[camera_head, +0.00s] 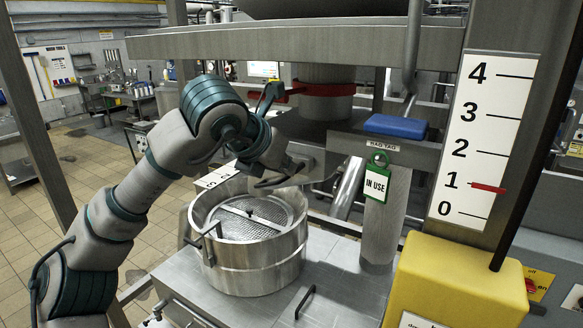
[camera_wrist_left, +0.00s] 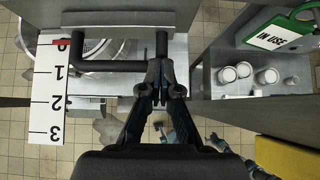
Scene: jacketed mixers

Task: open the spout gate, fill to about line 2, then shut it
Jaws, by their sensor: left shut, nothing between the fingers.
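My left gripper (camera_head: 285,178) reaches in above the round metal drum (camera_head: 250,268), beneath the spout; its fingers are small and partly hidden here. In the left wrist view its fingers (camera_wrist_left: 160,90) are together and empty, beside the end of a black bar handle (camera_wrist_left: 105,66). Whether they touch it I cannot tell. The drum has a mesh top. The tall scale (camera_head: 487,135) runs from 0 to 4, with its red pointer (camera_head: 489,188) at about line 1. A second scale plate (camera_wrist_left: 48,88) shows a red mark at 0 in the wrist view. My right gripper is not in view.
A red band (camera_head: 326,90) circles the spout pipe. An "IN USE" tag (camera_head: 376,184) hangs on a post right of the drum. A blue block (camera_head: 395,126) lies on the ledge. A yellow box (camera_head: 455,285) stands front right. Tiled floor is open at left.

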